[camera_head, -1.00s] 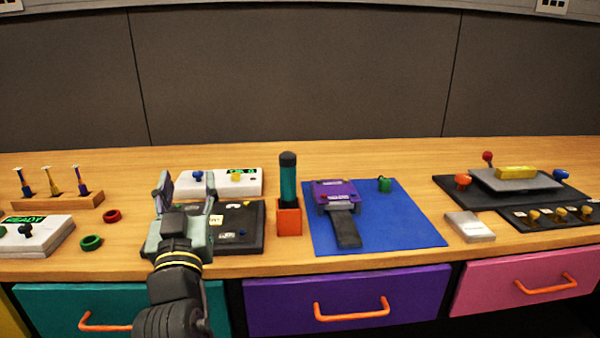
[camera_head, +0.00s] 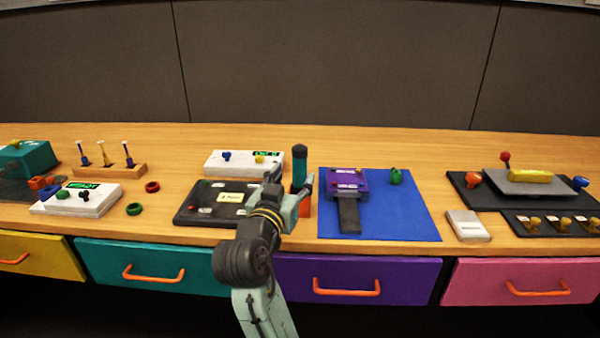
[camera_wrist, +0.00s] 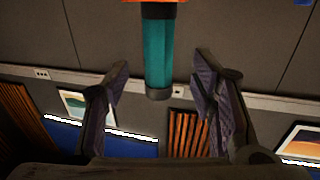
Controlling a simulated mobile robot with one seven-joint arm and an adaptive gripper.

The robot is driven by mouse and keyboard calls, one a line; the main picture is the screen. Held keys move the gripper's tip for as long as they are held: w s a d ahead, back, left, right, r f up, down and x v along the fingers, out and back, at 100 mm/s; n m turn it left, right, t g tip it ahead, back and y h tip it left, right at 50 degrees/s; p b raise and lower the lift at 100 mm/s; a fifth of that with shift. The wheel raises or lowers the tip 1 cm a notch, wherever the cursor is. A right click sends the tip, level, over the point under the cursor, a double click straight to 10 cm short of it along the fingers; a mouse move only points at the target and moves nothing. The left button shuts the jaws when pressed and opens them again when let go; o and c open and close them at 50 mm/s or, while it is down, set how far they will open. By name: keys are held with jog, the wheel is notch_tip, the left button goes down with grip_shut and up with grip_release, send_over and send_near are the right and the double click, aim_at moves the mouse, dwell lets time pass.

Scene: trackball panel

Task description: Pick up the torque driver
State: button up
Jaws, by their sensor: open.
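The torque driver, a teal cylinder with a dark cap (camera_head: 300,155), stands upright in a small orange holder (camera_head: 305,206). My gripper (camera_head: 291,181) is open and empty in front of it, with fingers pointing away from me. The gripper hides part of the driver's lower body and the holder. In the wrist view the driver (camera_wrist: 158,50) appears upside down, its dark end between my two open fingers (camera_wrist: 160,68). The fingers show a gap on both sides of it. I cannot tell how deep it sits between them.
A black panel (camera_head: 190,216) lies left of the holder, with a white control box (camera_head: 215,168) behind. A blue mat (camera_head: 400,225) with a purple device (camera_head: 347,183) lies close on the right. The wooden counter (camera_head: 360,145) is clear behind the driver.

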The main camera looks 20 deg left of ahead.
aim_at(297, 169)
jog(key=w, duration=0.1)
jog(key=w+p, duration=0.1)
jog(key=w, duration=0.3)
jog(key=shift+r+p, duration=0.3)
jog(key=shift+p, duration=0.1)
jog(key=shift+w+a+f, duration=0.1)
jog(key=shift+w, duration=0.25)
grip_shut()
